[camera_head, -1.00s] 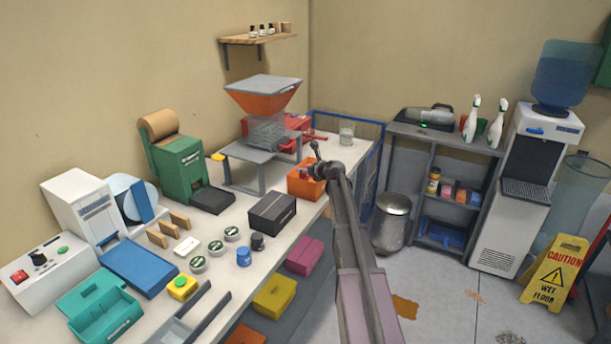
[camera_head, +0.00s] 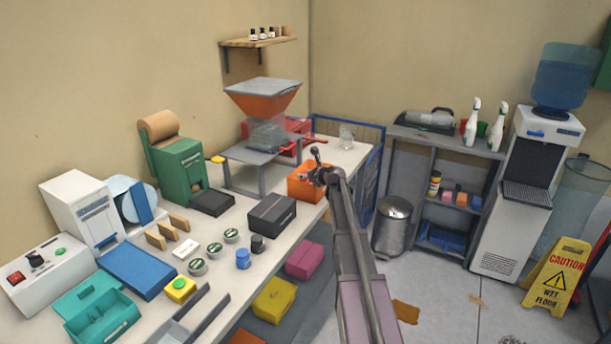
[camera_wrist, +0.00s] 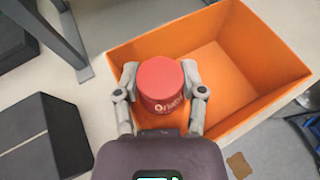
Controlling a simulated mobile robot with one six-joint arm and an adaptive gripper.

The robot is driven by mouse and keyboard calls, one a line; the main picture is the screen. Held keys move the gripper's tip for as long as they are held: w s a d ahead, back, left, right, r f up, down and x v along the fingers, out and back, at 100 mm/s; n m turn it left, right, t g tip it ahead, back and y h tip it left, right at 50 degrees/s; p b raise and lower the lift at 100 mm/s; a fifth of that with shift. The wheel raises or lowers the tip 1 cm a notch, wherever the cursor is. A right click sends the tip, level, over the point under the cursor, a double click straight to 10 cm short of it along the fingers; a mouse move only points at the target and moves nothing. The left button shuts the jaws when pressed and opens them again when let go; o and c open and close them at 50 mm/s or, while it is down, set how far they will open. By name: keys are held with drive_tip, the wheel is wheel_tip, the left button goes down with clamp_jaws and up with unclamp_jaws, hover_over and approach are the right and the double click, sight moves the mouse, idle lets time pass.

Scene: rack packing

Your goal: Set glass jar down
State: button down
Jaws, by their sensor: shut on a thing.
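My gripper (camera_head: 319,172) is over the orange bin (camera_head: 304,189) on the far part of the bench. In the wrist view my gripper (camera_wrist: 160,80) is shut on a red round object (camera_wrist: 160,78) with white lettering, one finger on each side. I see mostly its top and front, so I cannot tell whether it is a glass jar with a red lid. It overlaps the left part of the orange bin (camera_wrist: 272,45), whose visible floor is empty. Its height above that floor is unclear.
A black box (camera_head: 272,214) sits left of the bin, and a hopper stand (camera_head: 262,155) rises behind it. A blue wire cage (camera_head: 372,170) and a metal trash bin (camera_head: 392,226) are to the right.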

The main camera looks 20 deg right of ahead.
drive_tip(key=shift+c, duration=0.9)
unclamp_jaws()
drive_tip(key=shift+f, duration=0.2)
drive_tip(key=shift+r+p, duration=0.7)
drive_tip(key=shift+r, duration=0.05)
drive_tip(key=p+v, duration=0.4)
drive_tip(key=v, duration=0.8)
